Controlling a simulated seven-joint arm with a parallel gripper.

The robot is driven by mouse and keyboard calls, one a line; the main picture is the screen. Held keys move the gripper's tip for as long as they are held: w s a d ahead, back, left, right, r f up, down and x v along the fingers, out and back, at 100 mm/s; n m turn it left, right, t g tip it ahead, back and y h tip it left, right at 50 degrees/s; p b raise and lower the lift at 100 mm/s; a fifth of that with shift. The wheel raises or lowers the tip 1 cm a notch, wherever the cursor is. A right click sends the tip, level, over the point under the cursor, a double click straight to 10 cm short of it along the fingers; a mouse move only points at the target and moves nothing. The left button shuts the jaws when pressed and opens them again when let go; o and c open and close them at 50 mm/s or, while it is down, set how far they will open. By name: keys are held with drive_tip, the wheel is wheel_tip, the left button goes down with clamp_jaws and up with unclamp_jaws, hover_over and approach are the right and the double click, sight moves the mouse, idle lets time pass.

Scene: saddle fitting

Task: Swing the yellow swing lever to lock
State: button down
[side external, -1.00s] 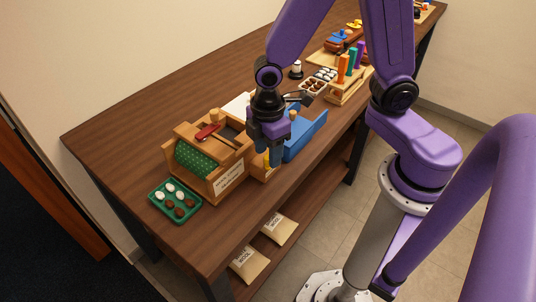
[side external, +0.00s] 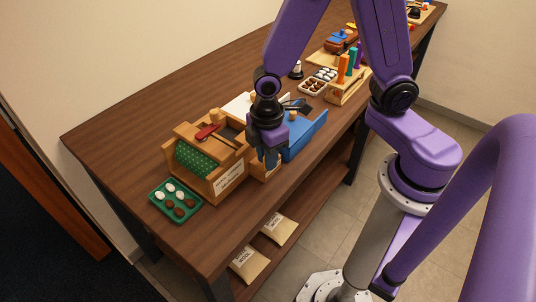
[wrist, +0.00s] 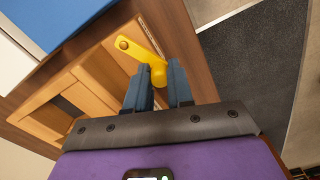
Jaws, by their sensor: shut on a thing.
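The yellow swing lever (wrist: 143,49) shows in the wrist view, with a round pivot at its upper left end and a knob at its lower end. My gripper (wrist: 158,80) has its two blue-grey fingers on either side of the knob and is shut on it. The lever is mounted on a wooden fixture (wrist: 78,84). In the side view my gripper (side external: 268,153) is at the right end of the wooden box (side external: 212,192), and the lever is hidden behind the fingers there.
A red-handled tool (side external: 208,132) lies on the wooden box. A green tray (side external: 168,209) with white and brown pieces is at the front left. The table's front edge (side external: 270,205) is close to the work.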

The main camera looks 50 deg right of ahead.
drive_tip(key=shift+w+a+m, duration=0.15)
drive_tip(key=shift+w+m, duration=0.25)
drive_tip(key=shift+m, duration=0.6)
drive_tip(key=shift+w+a+m, duration=0.1)
drive_tip(key=shift+w+m, duration=0.3)
drive_tip(key=shift+m, duration=0.6)
drive_tip(key=c, duration=1)
unclamp_jaws()
